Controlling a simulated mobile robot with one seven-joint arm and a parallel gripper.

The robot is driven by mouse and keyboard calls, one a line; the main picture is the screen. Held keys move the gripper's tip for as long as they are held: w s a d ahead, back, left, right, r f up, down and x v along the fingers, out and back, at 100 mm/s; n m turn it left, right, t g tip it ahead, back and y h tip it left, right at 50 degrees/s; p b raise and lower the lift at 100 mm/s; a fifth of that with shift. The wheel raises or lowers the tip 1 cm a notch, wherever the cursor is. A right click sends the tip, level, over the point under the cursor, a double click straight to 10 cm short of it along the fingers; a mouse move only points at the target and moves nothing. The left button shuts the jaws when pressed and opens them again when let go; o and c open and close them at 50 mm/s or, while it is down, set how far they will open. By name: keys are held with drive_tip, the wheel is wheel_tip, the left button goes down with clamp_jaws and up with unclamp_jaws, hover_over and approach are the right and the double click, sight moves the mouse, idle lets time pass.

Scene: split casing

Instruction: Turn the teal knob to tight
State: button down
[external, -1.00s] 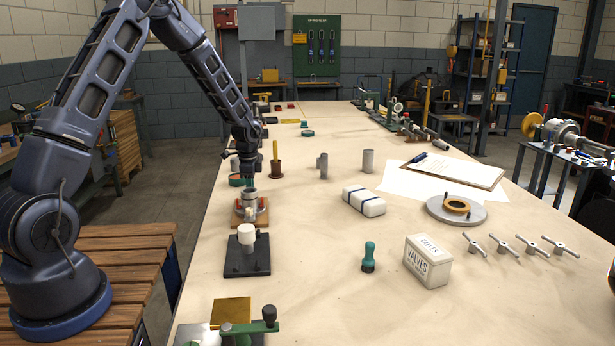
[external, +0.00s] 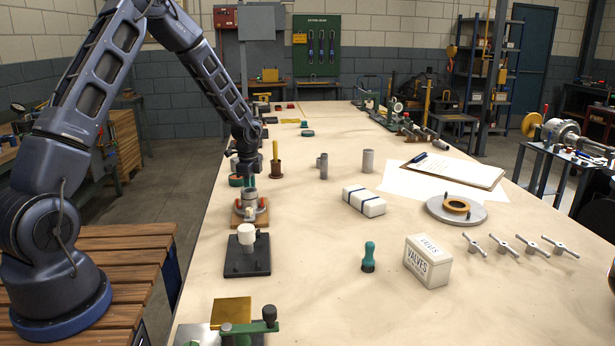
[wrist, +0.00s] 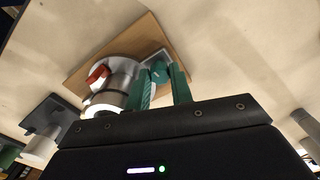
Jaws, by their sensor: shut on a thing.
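A silver split casing (wrist: 118,80) with a red part (wrist: 98,74) on it sits on a brown wooden base (wrist: 172,36) in the wrist view. The casing (external: 248,205) and its base (external: 237,220) also show in the external view, on the left side of the bench. The teal knob (wrist: 158,72) is beside the casing, between the green fingers of my gripper (wrist: 162,82). My gripper (external: 248,183) points down at the casing and is shut on the knob. The fingers hide part of the knob, and its marking cannot be read. In the external view I cannot tell the knob from the fingers.
A black block with a white cup (external: 246,235) stands just in front of the base. A brown holder with a yellow rod (external: 275,165) stands close behind. A green clamp (external: 250,328) is at the near edge.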

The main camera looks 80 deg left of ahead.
drive_tip(key=c, duration=1.2)
unclamp_jaws()
drive_tip(key=shift+c, duration=0.2)
wheel_tip(320, 180, up, 11)
drive_tip(key=shift+f, duration=0.15)
